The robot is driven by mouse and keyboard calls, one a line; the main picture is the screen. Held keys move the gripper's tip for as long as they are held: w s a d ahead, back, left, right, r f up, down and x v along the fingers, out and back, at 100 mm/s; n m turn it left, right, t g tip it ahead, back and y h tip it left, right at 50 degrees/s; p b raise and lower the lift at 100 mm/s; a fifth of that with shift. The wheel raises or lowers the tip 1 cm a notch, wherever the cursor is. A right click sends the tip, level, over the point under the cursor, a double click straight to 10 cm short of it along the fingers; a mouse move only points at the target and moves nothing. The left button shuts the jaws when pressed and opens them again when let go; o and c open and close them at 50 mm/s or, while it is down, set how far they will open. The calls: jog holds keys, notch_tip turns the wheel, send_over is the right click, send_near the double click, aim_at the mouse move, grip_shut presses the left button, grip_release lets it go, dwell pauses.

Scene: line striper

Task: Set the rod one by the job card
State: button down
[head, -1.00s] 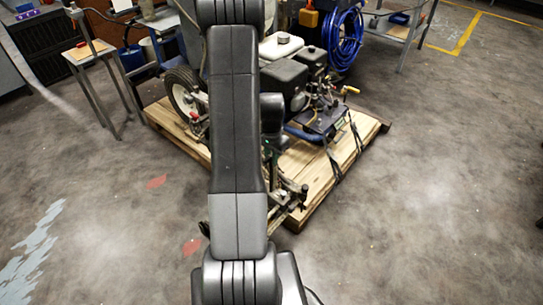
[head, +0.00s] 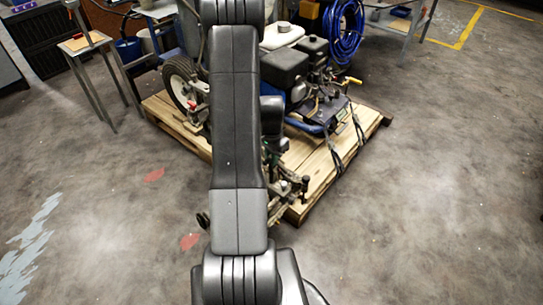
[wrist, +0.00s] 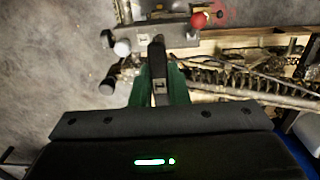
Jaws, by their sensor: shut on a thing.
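In the wrist view my gripper (wrist: 160,86) has two green fingers closed on a dark upright piece (wrist: 158,62), perhaps a lever or handle. This piece reaches up to a grey metal bar (wrist: 150,36). A red ball knob (wrist: 199,20) is at the bar's right, a white knob (wrist: 122,47) at its left, and a black knob (wrist: 107,87) lower left. I cannot tell which part is rod one. In the head view the line striper (head: 287,68) stands on a wooden pallet, and my arm hides much of its near side. I cannot make out a job card.
The wooden pallet (head: 372,122) lies under the machine, with straps at its right. A small side table (head: 85,42) stands at the left. A blue hose coil (head: 343,32) hangs at the back. The floor (head: 440,210) to the right is clear.

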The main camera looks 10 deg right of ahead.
jog(key=shift+r, duration=0.1)
jog(key=c, duration=1.4)
grip_release()
notch_tip(320, 180, up, 14)
jog(key=p, duration=0.2)
notch_tip(320, 180, down, 14)
jog(key=shift+r+b, duration=0.15)
jog(key=shift+b, duration=0.65)
jog(key=shift+r+p, duration=0.5)
jog(key=shift+r, duration=0.3)
jog(key=shift+f, duration=0.1)
